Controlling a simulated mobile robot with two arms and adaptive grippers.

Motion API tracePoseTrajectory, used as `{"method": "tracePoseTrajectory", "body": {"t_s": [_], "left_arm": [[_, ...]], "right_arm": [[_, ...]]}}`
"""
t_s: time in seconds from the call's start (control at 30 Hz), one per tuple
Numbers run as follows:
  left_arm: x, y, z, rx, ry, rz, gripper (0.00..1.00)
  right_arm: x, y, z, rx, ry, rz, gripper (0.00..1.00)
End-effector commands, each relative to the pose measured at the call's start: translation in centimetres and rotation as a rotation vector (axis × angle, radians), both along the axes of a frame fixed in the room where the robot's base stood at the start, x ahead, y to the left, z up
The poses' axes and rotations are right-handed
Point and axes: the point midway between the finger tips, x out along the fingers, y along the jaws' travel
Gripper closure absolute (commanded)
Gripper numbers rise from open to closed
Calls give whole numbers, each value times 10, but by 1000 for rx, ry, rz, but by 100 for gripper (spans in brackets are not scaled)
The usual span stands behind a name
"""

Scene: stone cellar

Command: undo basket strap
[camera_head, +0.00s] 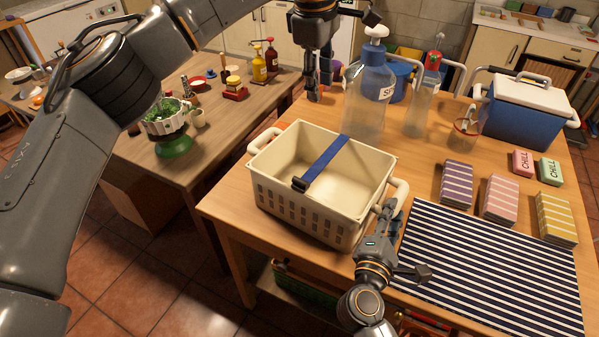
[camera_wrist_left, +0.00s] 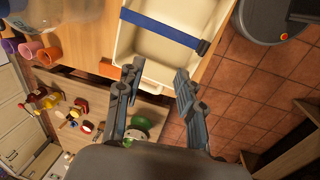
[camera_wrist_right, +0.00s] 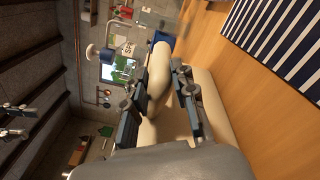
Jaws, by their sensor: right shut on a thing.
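The cream basket (camera_head: 300,213) stands on the wooden table. A blue strap (camera_head: 327,160) crosses its open top, with a dark buckle (camera_head: 300,184) at the near rim. The strap (camera_wrist_left: 160,27) and buckle (camera_wrist_left: 203,47) also show in the left wrist view. My left gripper (camera_head: 318,92) is open and empty, pointing down above the back of the table beyond the basket; in the left wrist view its fingers (camera_wrist_left: 157,82) are spread apart, clear of the strap. My right gripper (camera_head: 388,208) is shut on the basket's right handle (camera_head: 398,191), which lies between its fingers in the right wrist view (camera_wrist_right: 160,72).
A large clear bottle with a blue top (camera_head: 368,100) stands close behind the basket. A striped mat (camera_head: 490,270), folded cloths (camera_head: 498,198) and a blue cooler (camera_head: 525,112) occupy the right side. A side table (camera_head: 215,140) with small items stands left.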

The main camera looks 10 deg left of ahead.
Motion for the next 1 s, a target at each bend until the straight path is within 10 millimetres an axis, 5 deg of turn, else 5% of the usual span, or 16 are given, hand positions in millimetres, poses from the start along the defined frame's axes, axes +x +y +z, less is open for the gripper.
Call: {"method": "tracePoseTrajectory", "body": {"t_s": [0.2,0.5,0.77,1.0], "left_arm": [[-41,19,-36,-1,-5,-29,63],[-87,36,-63,-4,-20,-50,63],[-92,37,-81,-4,-21,-53,63],[-85,33,-126,-4,-18,-55,63]], "right_arm": [[-2,2,-8,0,17,6,100],[-2,3,-8,0,17,7,100],[-2,3,-8,0,17,7,100],[-2,3,-8,1,17,7,100]]}}
